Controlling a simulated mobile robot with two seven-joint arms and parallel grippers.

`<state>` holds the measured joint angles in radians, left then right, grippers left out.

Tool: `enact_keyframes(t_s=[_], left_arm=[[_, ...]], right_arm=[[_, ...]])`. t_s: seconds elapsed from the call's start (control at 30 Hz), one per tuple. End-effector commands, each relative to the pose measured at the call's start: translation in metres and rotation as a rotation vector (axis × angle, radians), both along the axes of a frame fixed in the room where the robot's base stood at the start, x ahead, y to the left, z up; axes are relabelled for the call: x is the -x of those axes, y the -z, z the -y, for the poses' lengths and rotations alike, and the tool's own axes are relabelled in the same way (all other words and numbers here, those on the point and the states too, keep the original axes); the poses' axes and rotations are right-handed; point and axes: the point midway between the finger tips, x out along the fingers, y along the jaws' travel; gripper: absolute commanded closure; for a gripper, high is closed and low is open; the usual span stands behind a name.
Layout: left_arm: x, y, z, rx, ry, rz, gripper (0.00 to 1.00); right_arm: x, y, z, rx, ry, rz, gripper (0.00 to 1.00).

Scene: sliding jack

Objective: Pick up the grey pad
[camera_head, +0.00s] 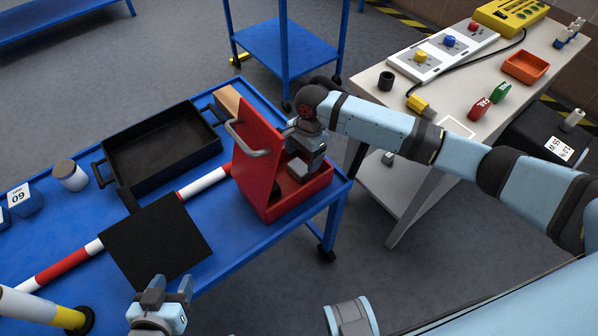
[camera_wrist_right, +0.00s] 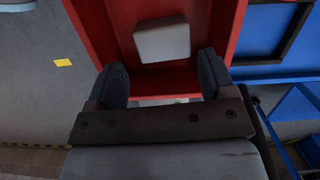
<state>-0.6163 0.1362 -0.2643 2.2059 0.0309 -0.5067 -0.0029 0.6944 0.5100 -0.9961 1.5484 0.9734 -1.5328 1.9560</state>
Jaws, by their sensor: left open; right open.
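The grey pad (camera_wrist_right: 162,40) is a small light-grey block with rounded corners, lying in the red box (camera_head: 262,170). In the head view the grey pad (camera_head: 297,168) shows partly beside my right gripper (camera_head: 306,160). In the right wrist view my right gripper (camera_wrist_right: 163,72) is open, its two dark fingers apart with nothing between them. The pad lies just beyond the fingertips, roughly centred between them. My left gripper (camera_head: 166,292) is open and empty, near the blue table's front edge.
The red box has a tall side wall with a grey handle (camera_head: 247,142). On the blue table (camera_head: 225,258) are a black tray (camera_head: 160,150), a flat black square (camera_head: 155,241) and a red-white bar (camera_head: 68,264). A light bench (camera_head: 455,95) with devices stands at right.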

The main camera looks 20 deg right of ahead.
Motion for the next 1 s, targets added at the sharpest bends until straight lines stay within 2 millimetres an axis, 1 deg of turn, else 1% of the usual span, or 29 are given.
enact_keyframes(t_s=[0.17, 0.33, 0.4, 0.5, 0.73, 0.9, 1.0], left_arm=[[0.000, 0.003, 0.000, 0.002, 0.000, 0.002, 0.48], [-0.001, 0.011, 0.000, 0.010, 0.001, 0.006, 0.48], [-0.002, 0.009, 0.000, 0.017, 0.001, 0.014, 0.48], [-0.003, 0.004, 0.001, 0.023, 0.002, 0.026, 0.48], [-0.003, 0.001, 0.002, 0.026, 0.004, 0.029, 0.48], [-0.003, 0.002, 0.002, 0.024, 0.005, 0.027, 0.48], [-0.002, 0.004, 0.002, 0.023, 0.005, 0.024, 0.48]], right_arm=[[0.000, 0.010, -0.001, 0.000, 0.000, 0.000, 0.23], [0.000, 0.034, -0.006, 0.000, -0.001, -0.001, 0.23], [0.000, 0.044, -0.008, 0.001, -0.001, -0.002, 0.23], [0.001, 0.054, -0.010, 0.000, -0.001, -0.001, 0.23], [0.001, 0.055, -0.010, 0.000, -0.001, 0.001, 0.23], [0.001, 0.055, -0.010, 0.000, -0.001, 0.000, 0.62], [0.001, 0.055, -0.010, 0.000, -0.001, 0.001, 0.62]])
